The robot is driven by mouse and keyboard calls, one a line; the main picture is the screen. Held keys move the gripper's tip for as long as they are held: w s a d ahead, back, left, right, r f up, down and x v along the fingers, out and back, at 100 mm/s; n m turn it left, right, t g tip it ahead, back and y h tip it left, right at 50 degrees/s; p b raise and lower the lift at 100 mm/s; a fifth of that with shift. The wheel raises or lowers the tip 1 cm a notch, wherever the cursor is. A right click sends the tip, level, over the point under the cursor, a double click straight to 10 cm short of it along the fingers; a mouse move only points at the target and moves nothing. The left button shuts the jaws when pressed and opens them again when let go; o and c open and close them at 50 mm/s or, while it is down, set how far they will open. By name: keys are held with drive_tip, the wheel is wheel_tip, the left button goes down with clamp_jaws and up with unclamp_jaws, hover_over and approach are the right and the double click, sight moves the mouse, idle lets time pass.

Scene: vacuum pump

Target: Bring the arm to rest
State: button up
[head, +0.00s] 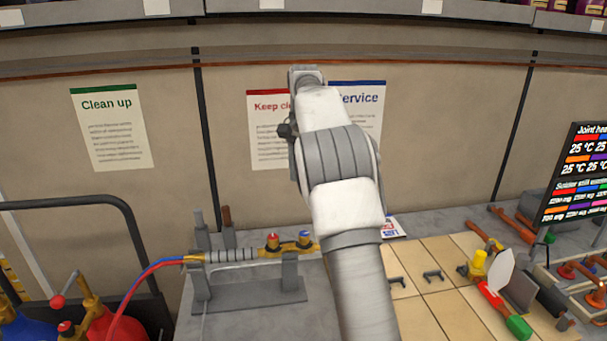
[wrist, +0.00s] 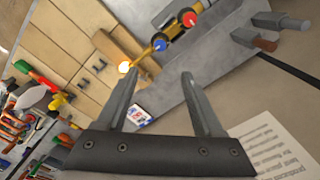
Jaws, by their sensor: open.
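My arm (head: 345,205) rises through the middle of the head view, its wrist end up in front of the wall posters. My gripper (wrist: 158,75) shows in the wrist view with its two fingers apart and nothing between them touching either one. In the head view its fingers cannot be made out. The gripper is above the bench, near the wall. A brass torch (head: 290,250) with red and blue knobs lies on a grey stand (head: 250,293), left of my arm; its tip is hidden there.
Red and blue gas bottles (head: 100,318) stand at lower left, with a hose to the torch. Tan tiles (head: 430,310) cover the bench right of my arm. Tools (head: 500,295) and a dark display (head: 580,175) are at right. A shelf (head: 400,12) runs along the top.

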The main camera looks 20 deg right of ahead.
drive_tip(key=s+a+r+n+t+b, duration=0.1)
drive_tip(key=s+a+r+n, duration=0.25)
drive_tip(key=s, duration=0.45)
drive_tip(key=s+a+r+n+t, duration=0.2)
drive_tip(key=s+a+r, duration=0.25)
drive_tip(key=s, duration=0.35)
drive_tip(key=s+a+f+n+t, duration=0.1)
drive_tip(key=s+f+n, duration=0.1)
drive_tip(key=s, duration=0.5)
drive_tip(key=s+a+f+n, duration=0.2)
drive_tip(key=s+f, duration=0.2)
drive_tip(key=s, duration=0.2)
drive_tip(key=s+a+f+n+t, duration=0.1)
drive_tip(key=s+a+f+n, duration=0.1)
drive_tip(key=s, duration=0.5)
drive_tip(key=shift+s+f+t+b, duration=0.35)
drive_tip(key=shift+f+b, duration=0.1)
drive_tip(key=shift+f, duration=0.4)
